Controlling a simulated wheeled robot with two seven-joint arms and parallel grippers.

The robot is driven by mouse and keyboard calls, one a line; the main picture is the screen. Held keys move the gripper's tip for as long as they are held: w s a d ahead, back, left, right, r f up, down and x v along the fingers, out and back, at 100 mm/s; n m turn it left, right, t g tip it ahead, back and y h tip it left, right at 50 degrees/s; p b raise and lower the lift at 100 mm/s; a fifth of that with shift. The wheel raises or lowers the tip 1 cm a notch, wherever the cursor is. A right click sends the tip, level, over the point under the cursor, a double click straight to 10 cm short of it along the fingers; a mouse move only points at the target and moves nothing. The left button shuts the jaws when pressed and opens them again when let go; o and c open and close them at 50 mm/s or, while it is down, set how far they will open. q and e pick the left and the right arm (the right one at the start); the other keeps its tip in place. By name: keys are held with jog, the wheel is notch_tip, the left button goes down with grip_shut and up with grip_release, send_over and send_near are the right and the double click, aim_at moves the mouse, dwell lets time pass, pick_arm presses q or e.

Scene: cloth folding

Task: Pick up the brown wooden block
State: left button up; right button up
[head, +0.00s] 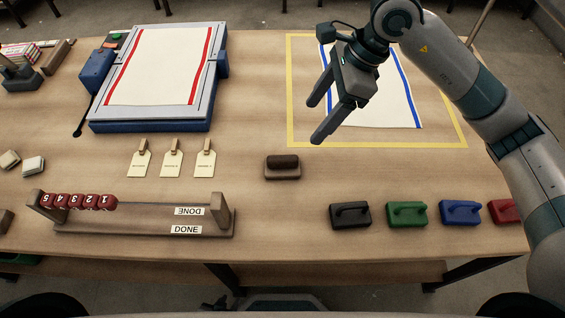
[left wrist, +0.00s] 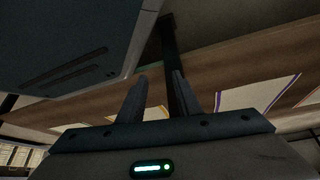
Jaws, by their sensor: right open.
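The brown wooden block (head: 282,173) lies near the middle of the table in the head view, with a dark rounded top piece. Nothing touches it. My right gripper (head: 316,120) is open and empty, above the table and a little up and right of the block, by the left edge of the yellow frame. My left gripper shows only in the left wrist view (left wrist: 160,77). Its two fingers stand apart with nothing between them, and the block is not visible there.
Black (head: 350,215), green (head: 407,214), blue (head: 461,212) and red (head: 503,211) handled blocks line the front right. A rack with red numbered beads (head: 140,222) stands front left. Three tags (head: 171,164) lie below the blue-edged board (head: 215,85). A blue-striped cloth (head: 400,95) lies within the yellow frame (head: 375,145).

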aim_at(287, 155)
pick_arm(q)
jog(key=s+a+f+g+y+p, duration=0.1)
jog(key=s+a, duration=0.4)
jog(key=s, duration=0.7)
jog(key=f+g+p, duration=0.1)
jog(key=g+p, duration=0.1)
jog(key=shift+s+a+g+p, duration=0.15)
jog(key=shift+s+g+p, duration=0.15)
jog(key=shift+s+p, duration=0.1)
pick_arm(e)
jog(key=x, duration=1.2)
jog(key=shift+a+f, duration=0.1)
jog(key=shift+a, duration=0.05)
